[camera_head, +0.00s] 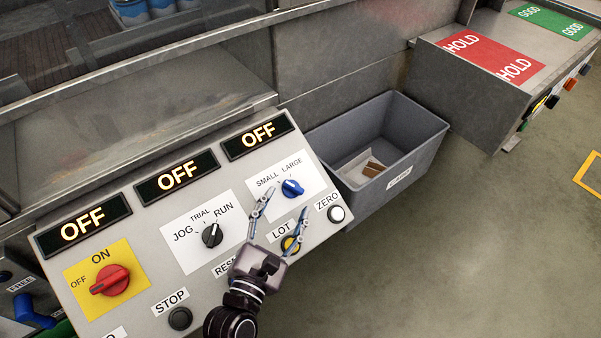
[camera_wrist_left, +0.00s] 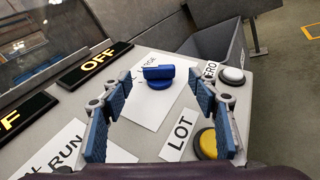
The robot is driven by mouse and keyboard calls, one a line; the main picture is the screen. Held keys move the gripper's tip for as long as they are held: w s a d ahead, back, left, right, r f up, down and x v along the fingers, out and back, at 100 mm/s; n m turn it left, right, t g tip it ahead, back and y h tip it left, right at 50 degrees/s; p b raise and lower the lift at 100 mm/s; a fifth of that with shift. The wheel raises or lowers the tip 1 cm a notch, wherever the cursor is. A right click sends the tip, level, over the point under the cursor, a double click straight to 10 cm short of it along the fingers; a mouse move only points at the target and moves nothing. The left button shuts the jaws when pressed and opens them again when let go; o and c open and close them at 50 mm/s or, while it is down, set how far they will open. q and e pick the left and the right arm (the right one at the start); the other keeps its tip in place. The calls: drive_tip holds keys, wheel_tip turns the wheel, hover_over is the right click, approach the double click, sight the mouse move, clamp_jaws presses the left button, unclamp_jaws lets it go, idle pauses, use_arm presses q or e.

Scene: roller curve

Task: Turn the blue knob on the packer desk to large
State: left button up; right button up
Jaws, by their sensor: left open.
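The blue knob (camera_head: 292,188) sits on a white label marked SMALL and LARGE, at the upper right of the sloped packer desk panel (camera_head: 150,222). Its pointer direction is too small to tell surely. It also shows in the left wrist view (camera_wrist_left: 159,77), ahead of and between the fingers, with part of the LARGE lettering behind it. My left gripper (camera_head: 283,212) is open and empty just short of the knob, its fingers apart and not touching it. In the left wrist view the open fingers (camera_wrist_left: 160,108) frame the knob. My right gripper is not in view.
A black JOG/TRIAL/RUN knob (camera_head: 212,235), a red switch (camera_head: 110,281), a yellow LOT button (camera_head: 291,244) and a white ZERO button (camera_head: 336,214) surround the area. Three displays along the top read OFF. A grey bin (camera_head: 410,155) stands right of the panel.

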sight(294, 188)
use_arm(q)
drive_tip(key=shift+w+d+r, duration=0.1)
drive_tip(key=shift+w+r, duration=0.15)
drive_tip(key=shift+w, duration=0.15)
drive_tip(key=x, duration=0.4)
drive_tip(key=shift+w+d+p, duration=0.1)
drive_tip(key=shift+w+p, duration=0.05)
drive_tip(key=shift+p, duration=0.25)
drive_tip(key=shift+w+d+f, duration=0.1)
drive_tip(key=shift+w, duration=0.35)
drive_tip(key=c, duration=1.2)
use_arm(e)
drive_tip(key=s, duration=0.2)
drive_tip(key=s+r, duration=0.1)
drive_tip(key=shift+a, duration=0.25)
